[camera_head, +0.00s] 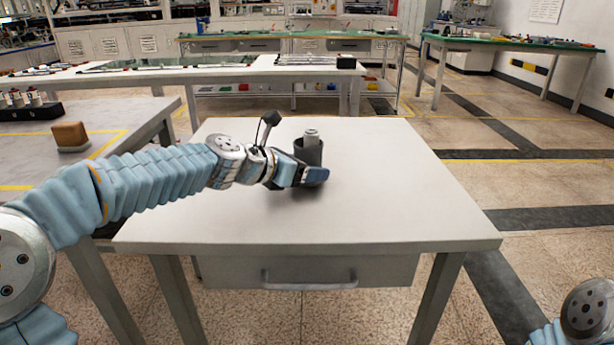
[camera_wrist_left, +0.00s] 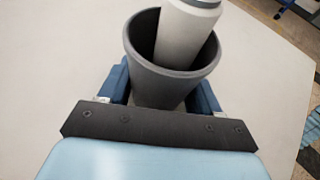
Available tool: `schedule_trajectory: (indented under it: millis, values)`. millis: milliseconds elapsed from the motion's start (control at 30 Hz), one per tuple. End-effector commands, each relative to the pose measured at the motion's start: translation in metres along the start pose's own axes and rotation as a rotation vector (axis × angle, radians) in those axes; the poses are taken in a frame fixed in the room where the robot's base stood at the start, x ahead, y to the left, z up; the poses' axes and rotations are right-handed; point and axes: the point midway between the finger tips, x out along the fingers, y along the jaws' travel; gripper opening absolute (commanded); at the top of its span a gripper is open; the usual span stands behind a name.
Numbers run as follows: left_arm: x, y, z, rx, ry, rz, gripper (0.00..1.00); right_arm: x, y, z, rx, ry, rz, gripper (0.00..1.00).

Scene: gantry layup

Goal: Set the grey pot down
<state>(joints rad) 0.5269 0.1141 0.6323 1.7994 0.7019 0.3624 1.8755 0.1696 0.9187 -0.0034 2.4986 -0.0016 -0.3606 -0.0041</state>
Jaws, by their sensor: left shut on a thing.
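The grey pot (camera_head: 308,150) is a dark grey open cup at the middle of the white table (camera_head: 400,200), toward its far half. A light grey cylinder (camera_head: 311,136) stands inside it and sticks out above the rim. My left gripper (camera_head: 312,174) reaches in from the left and is shut on the pot. In the left wrist view the pot (camera_wrist_left: 165,80) sits between the two blue fingers, with the cylinder (camera_wrist_left: 186,32) leaning inside it. The gripper hides the pot's base in the head view, so I cannot tell whether it touches the table. My right gripper is out of view.
The white table is otherwise bare, with free room right and in front. A second table at the left holds a brown block (camera_head: 70,136) and a black rack (camera_head: 30,110). More benches stand behind.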

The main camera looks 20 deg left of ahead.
Motion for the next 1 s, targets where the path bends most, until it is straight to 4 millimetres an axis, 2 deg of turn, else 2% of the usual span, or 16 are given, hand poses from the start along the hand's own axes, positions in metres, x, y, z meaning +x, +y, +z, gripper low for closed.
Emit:
schedule_trajectory:
  millis: [33,200,233,367,400,667,767,867,1000]
  values:
    - [0.003,0.000,-0.006,-0.002,-0.001,0.001,0.34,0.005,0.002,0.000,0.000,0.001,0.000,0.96]
    - [0.002,0.000,-0.005,-0.001,0.000,0.000,0.34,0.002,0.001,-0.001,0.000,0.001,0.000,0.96]
    - [0.002,0.000,-0.005,-0.001,0.001,0.000,0.66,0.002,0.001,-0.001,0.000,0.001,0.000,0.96]
    - [0.002,0.000,-0.005,-0.001,0.001,0.000,0.86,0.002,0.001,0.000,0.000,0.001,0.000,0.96]
    - [0.002,0.000,-0.005,-0.001,0.001,0.000,0.89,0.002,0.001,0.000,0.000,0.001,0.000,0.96]
    - [0.001,0.000,-0.005,-0.001,0.000,0.001,0.89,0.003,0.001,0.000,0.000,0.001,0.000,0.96]
    - [-0.006,0.001,-0.005,0.001,0.001,0.004,0.89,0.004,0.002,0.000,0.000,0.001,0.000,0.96]
    - [-0.023,0.001,-0.006,0.002,0.000,0.005,0.89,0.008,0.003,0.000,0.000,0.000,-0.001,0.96]
    - [-0.057,0.000,-0.005,0.002,0.000,0.006,0.89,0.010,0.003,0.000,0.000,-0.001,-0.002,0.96]
